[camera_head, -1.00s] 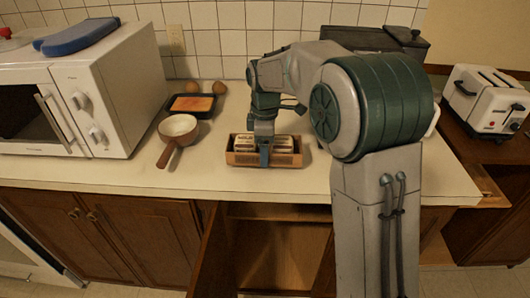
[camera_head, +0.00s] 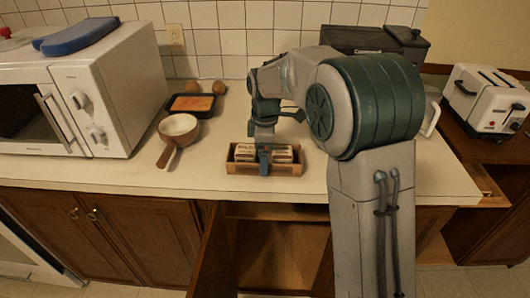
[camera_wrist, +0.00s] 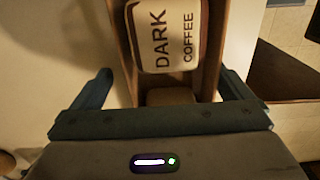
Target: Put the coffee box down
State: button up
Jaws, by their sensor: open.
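The coffee box is an open brown box (camera_head: 240,168) with pale packs inside, on the counter right of the saucepan in the head view. In the wrist view its brown wall (camera_wrist: 216,50) shows beside a pale pack (camera_wrist: 166,40) printed "DARK COFFEE". My gripper (camera_wrist: 168,92) is open, with one finger on each side of the box. In the head view my gripper (camera_head: 264,158) is over the box, with a blue finger in front of its near wall. The box's underside is hidden.
A brown-handled saucepan (camera_head: 178,128) and a dark tray (camera_head: 209,107) with orange contents stand left of the box. A white microwave (camera_head: 100,90) is further left, a toaster (camera_head: 488,100) far right. An open cabinet door (camera_head: 212,250) hangs below the counter's front edge.

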notch_tip(320, 180, up, 11)
jog(key=s+d+f+m+t, duration=0.1)
jog(key=s+d+f+m, duration=0.1)
jog(key=s+d+m, duration=0.3)
jog(key=s+d+f+m+t, duration=0.1)
jog(key=s+d+m, duration=0.4)
jog(key=s, duration=0.6)
jog(key=s+d+f+m, duration=0.3)
jog(key=s+d+m, duration=0.2)
jog(key=s+m, duration=0.2)
jog(key=shift+s+d+f+m+t+p, duration=0.15)
jog(key=shift+s+d+m+t+p, duration=0.2)
jog(key=shift+s, duration=0.7)
